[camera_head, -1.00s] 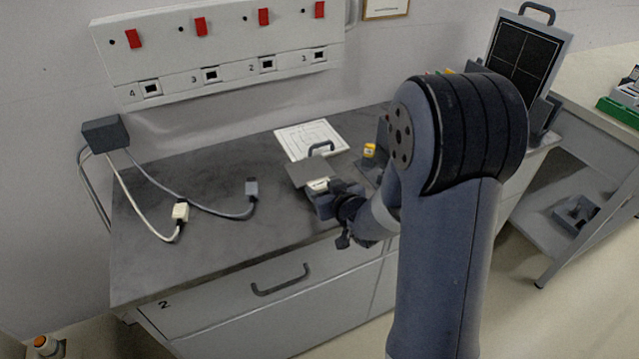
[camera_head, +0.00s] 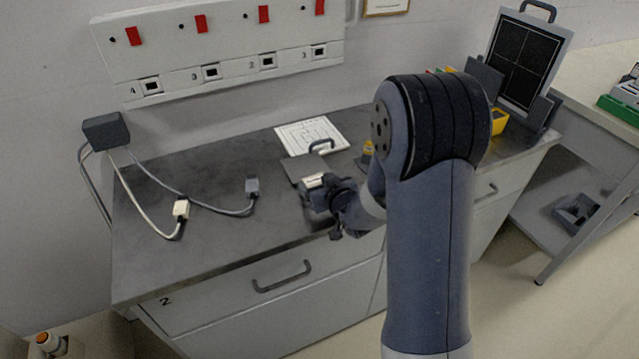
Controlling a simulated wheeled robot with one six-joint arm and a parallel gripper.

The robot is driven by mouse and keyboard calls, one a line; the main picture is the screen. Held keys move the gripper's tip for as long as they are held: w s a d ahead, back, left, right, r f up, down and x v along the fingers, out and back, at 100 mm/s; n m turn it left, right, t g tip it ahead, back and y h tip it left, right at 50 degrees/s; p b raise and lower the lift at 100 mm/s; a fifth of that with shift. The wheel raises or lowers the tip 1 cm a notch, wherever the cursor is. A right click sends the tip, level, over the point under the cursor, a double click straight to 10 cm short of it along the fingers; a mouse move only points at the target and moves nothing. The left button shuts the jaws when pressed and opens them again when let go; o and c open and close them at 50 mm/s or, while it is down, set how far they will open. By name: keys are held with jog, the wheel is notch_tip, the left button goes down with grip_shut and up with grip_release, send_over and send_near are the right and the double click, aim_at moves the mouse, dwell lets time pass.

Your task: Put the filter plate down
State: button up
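A flat grey plate with a dark arched handle, which I take to be the filter plate (camera_head: 296,168), is at the counter's middle, in front of a white sheet with line markings (camera_head: 331,131). Its handle is at its far side and overlaps the sheet in the picture. My gripper (camera_head: 314,188) is at the plate's near edge and covers part of it. A small pale patch shows at the gripper. I cannot tell whether the fingers are closed on the plate, nor whether the plate rests on the counter or is just above it.
A grey box (camera_head: 106,131) with two cables ending in a white plug (camera_head: 181,209) and a grey plug (camera_head: 252,187) is at left. A wall panel (camera_head: 220,50) has red tabs and numbered sockets. A dark gridded panel (camera_head: 522,58) stands at right. The left counter is mostly clear.

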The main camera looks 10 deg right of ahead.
jog(key=shift+o, duration=0.3)
jog(key=shift+r, duration=0.1)
jog(key=v, duration=1.2)
jog(key=shift+a, duration=0.1)
jog(key=x, duration=1.1)
jog(key=shift+w, duration=0.45)
jog(key=shift+w+a+f, duration=0.1)
jog(key=shift+f, duration=0.35)
jog(key=shift+r, duration=0.25)
